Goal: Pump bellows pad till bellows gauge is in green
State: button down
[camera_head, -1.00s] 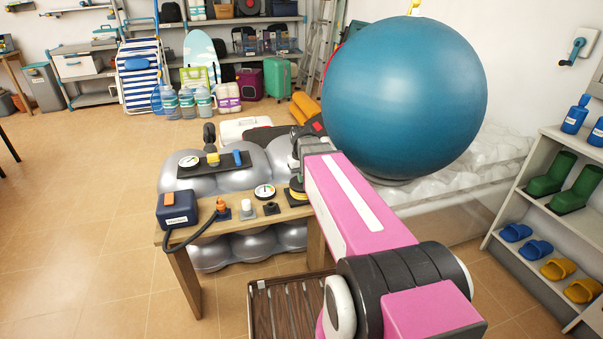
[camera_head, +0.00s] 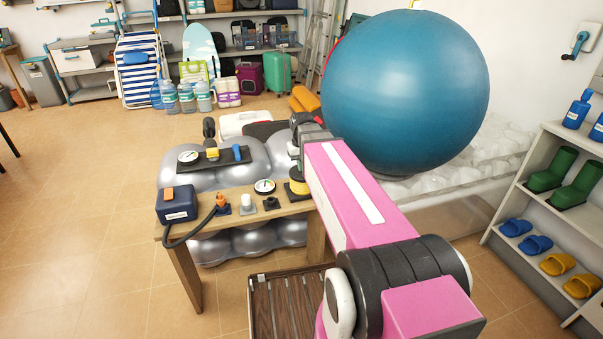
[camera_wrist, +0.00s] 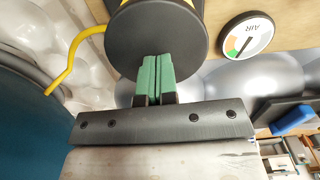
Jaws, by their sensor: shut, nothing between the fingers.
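The bellows (camera_head: 297,186), black with a yellow middle, stands on the right end of the wooden bench, partly behind my arm. Its round dark pad (camera_wrist: 150,40) fills the top middle of the wrist view. My gripper (camera_wrist: 157,62) is shut and empty, its green fingertips together over the pad; I cannot tell whether they touch it. In the head view my arm hides the fingers. The round white gauge marked AIR (camera_wrist: 247,36) lies beside the bellows and also shows in the head view (camera_head: 264,187). It has green and orange-red sectors; the exact needle reading is unclear.
A blue box (camera_head: 177,205) with a black hose, an orange-topped fitting (camera_head: 221,202) and a white knob (camera_head: 247,203) share the bench. Behind are silver cushions (camera_head: 240,172) with a second gauge (camera_head: 188,157).

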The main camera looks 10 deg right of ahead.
notch_tip(320, 180, up, 9)
dwell(0.5)
jog(key=shift+r, duration=0.1)
dwell(0.7)
jog(key=r, duration=0.4)
jog(key=shift+s+d+r, duration=0.1)
jog(key=shift+d+r, duration=0.1)
jog(key=shift+d, duration=0.15)
jog(key=shift+f, duration=0.15)
notch_tip(320, 180, down, 14)
jog(key=shift+r, duration=0.15)
dwell(0.5)
dwell(0.4)
